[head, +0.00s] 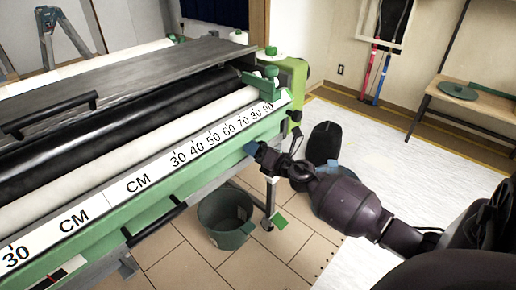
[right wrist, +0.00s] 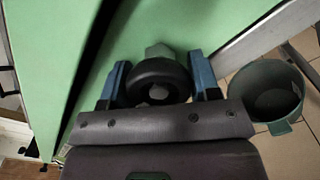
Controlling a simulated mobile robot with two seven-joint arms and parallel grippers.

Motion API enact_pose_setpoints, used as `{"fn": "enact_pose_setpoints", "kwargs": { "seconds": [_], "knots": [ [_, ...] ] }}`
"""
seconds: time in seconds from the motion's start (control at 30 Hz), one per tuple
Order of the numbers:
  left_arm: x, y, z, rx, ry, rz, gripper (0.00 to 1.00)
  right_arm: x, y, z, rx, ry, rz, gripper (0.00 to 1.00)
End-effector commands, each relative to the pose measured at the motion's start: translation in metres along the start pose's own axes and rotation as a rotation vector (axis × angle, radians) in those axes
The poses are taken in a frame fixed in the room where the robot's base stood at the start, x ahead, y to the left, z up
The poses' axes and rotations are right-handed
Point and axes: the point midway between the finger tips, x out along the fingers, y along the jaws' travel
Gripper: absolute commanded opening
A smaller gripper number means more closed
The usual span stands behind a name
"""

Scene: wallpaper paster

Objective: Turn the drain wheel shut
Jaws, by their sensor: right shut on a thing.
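The drain wheel (right wrist: 150,70) is a dark round knob with a pale centre on a light grey-green stub, on the green side panel of the paster (right wrist: 105,28). In the right wrist view my right gripper (right wrist: 161,80) has its two blue fingers on either side of the wheel, shut on it. In the head view the right gripper (head: 252,149) reaches in from the right to the paster's green front side, below the white centimetre scale (head: 140,183). The wheel itself is hidden there. My left gripper is not in view.
A dark green bucket (head: 226,217) stands on the tiled floor below the paster, near its leg; it also shows in the right wrist view (right wrist: 270,95). A wooden bench (head: 466,100) stands at the right wall. A white sheet covers the floor at right.

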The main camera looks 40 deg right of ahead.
Motion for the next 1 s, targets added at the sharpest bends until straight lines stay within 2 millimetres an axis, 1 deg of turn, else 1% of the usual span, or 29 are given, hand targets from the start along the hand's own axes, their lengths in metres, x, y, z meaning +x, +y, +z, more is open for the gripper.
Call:
{"fn": "enact_pose_setpoints", "kwargs": {
  "seconds": [0.03,0.17,0.5,0.83,1.0],
  "knots": [
    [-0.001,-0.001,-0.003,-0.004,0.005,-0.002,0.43,0.001,0.003,0.002,0.049,-0.003,0.002,0.33],
    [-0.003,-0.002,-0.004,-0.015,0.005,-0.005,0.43,0.001,0.004,0.003,0.173,-0.003,0.003,0.33],
    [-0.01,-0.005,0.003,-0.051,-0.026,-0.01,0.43,0.001,0.007,0.005,0.495,-0.004,0.005,0.33],
    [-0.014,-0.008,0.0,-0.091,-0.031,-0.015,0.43,0.001,0.008,0.006,0.808,-0.003,0.006,0.33],
    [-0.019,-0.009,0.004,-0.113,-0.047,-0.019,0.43,0.001,0.009,0.006,0.969,-0.001,0.007,0.33]
  ]
}}
